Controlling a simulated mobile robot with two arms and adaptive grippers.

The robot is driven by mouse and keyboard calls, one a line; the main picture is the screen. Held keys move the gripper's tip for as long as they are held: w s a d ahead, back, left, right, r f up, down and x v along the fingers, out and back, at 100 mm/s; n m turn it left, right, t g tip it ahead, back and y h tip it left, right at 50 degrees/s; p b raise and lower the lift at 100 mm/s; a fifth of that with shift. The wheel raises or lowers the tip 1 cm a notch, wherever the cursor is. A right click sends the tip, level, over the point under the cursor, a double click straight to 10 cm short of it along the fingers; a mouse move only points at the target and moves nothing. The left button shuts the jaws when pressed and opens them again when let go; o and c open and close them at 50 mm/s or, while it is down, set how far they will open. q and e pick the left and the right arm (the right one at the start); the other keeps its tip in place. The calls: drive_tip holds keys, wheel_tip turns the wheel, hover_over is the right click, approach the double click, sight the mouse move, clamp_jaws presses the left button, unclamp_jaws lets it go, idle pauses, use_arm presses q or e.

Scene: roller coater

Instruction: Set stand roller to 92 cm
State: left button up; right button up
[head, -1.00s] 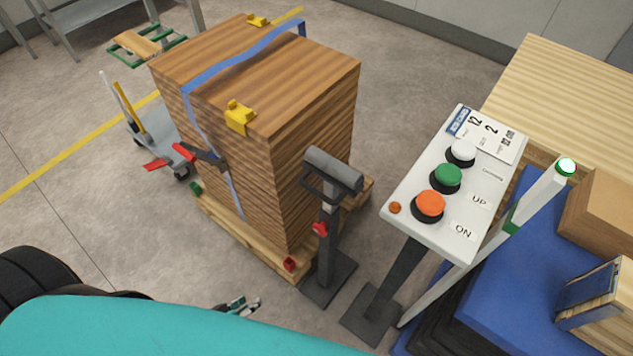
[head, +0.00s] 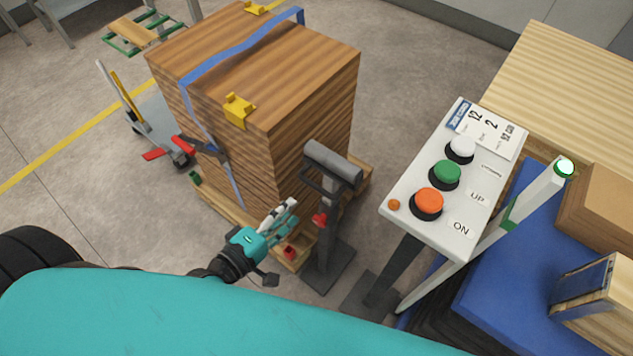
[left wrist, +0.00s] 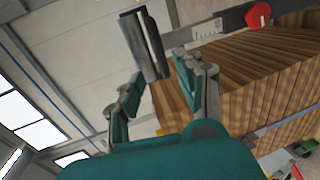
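The stand roller has a grey roller (head: 332,163) on a dark upright post (head: 327,240) with a red knob (head: 320,219) partway up and a flat dark foot. My left gripper (head: 284,212) is just left of the post, near the knob's height in the picture, apart from it. In the left wrist view its two fingers (left wrist: 158,88) are spread with nothing held between them. The roller (left wrist: 145,45) shows beyond the fingertips there, and the red knob (left wrist: 257,15) is at the upper right. The scale (left wrist: 202,30) is too small to read. My right gripper is not in view.
A strapped stack of boards (head: 300,110) on a pallet stands directly behind and left of the stand. A white control panel (head: 440,190) with white, green and orange buttons stands to the right. A blue table (head: 510,280) is further right. A pallet jack (head: 160,130) is far left.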

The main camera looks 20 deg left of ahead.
sight(317, 185)
use_arm(q)
drive_tip(key=p+x, duration=0.1)
drive_tip(key=x, duration=0.9)
drive_tip(key=shift+w+d+f, duration=0.1)
drive_tip(key=shift+w+f, duration=0.05)
drive_tip(key=shift+w, duration=0.15)
clamp_jaws()
